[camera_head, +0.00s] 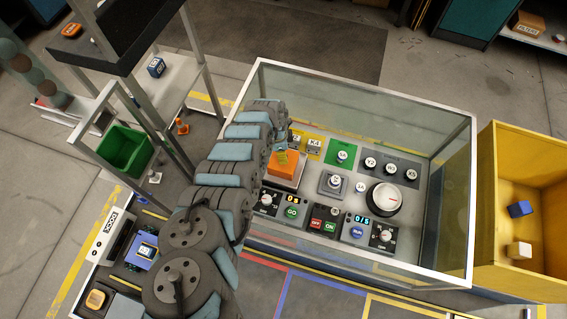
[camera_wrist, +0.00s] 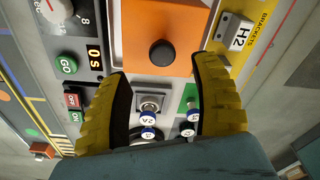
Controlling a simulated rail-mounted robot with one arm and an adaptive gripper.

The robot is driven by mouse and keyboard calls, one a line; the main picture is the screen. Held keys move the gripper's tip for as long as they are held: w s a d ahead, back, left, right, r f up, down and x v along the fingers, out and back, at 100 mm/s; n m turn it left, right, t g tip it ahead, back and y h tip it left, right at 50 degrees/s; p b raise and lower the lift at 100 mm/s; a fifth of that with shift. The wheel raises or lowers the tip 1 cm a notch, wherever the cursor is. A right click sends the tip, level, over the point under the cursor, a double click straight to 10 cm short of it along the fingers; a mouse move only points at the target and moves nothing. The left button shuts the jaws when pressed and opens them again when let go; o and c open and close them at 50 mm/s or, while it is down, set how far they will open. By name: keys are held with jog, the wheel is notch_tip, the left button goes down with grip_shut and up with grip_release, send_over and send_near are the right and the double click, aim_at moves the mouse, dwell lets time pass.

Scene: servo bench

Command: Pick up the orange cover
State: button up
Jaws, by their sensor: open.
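The orange cover (camera_wrist: 190,22) fills the top middle of the wrist view, with a round black knob (camera_wrist: 162,53) on it. In the head view the orange cover (camera_head: 282,168) sits on a pale base on the bench panel. My gripper (camera_wrist: 162,68) is open, its two yellow-ridged fingers spread, with the knob near the gap between the fingertips. No object is seen held. Whether the fingers touch the cover cannot be told. In the head view my arm reaches in from the lower left and hides part of the cover's surroundings.
A glass-walled frame with a pale rim (camera_head: 365,89) surrounds the panel. A white dial (camera_head: 384,197), several buttons and small round-topped blocks stand right of the cover. A yellow bin (camera_head: 487,200) is outside, at right.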

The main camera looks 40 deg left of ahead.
jog(key=shift+w+a+f+b, duration=0.1)
jog(key=shift+f+b, duration=1)
jog(key=shift+f, duration=0.15)
jog(key=shift+w+f+b, duration=0.1)
jog(key=shift+f+b, duration=1)
jog(key=shift+f, duration=0.1)
jog(key=shift+f+b, duration=0.3)
jog(key=shift+f, duration=0.05)
jog(key=shift+r, duration=0.1)
